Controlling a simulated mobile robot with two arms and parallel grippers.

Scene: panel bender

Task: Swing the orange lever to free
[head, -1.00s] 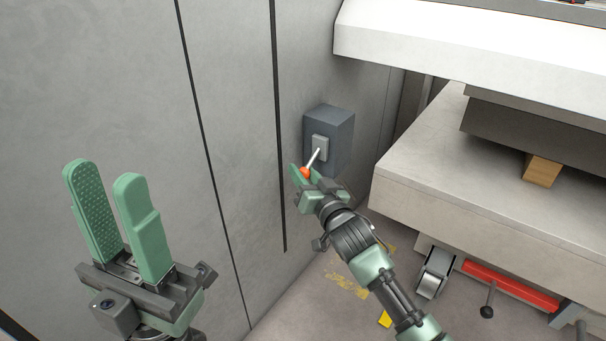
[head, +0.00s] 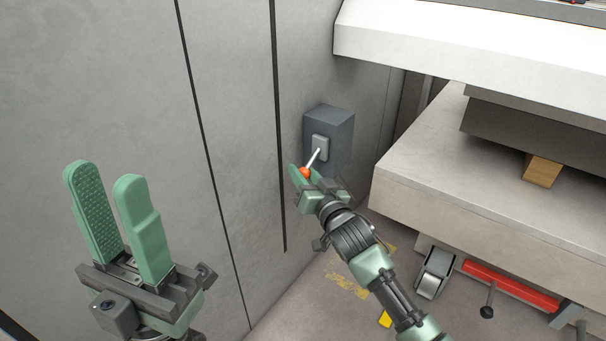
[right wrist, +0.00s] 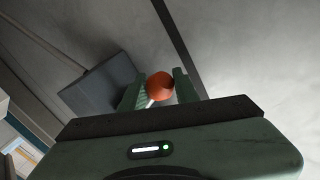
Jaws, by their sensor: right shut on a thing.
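The lever is a thin pale rod (head: 314,158) with an orange ball knob (head: 305,173). It comes out of a light grey plate (head: 320,147) on a dark grey box (head: 340,128) fixed to the wall. The rod slants down and to the left from the plate. My right gripper (head: 306,177) is shut on the orange knob. In the right wrist view the orange knob (right wrist: 160,86) sits between the two green fingers, and the dark box (right wrist: 98,84) is to its left. My left gripper (head: 105,190) is open and empty in front of the wall at the left.
A grey panelled wall (head: 235,100) runs along the left behind both grippers. A large pale machine (head: 450,175) with a wooden block (head: 543,171) stands at the right. A red bar (head: 510,285) and a caster wheel (head: 436,272) are below it.

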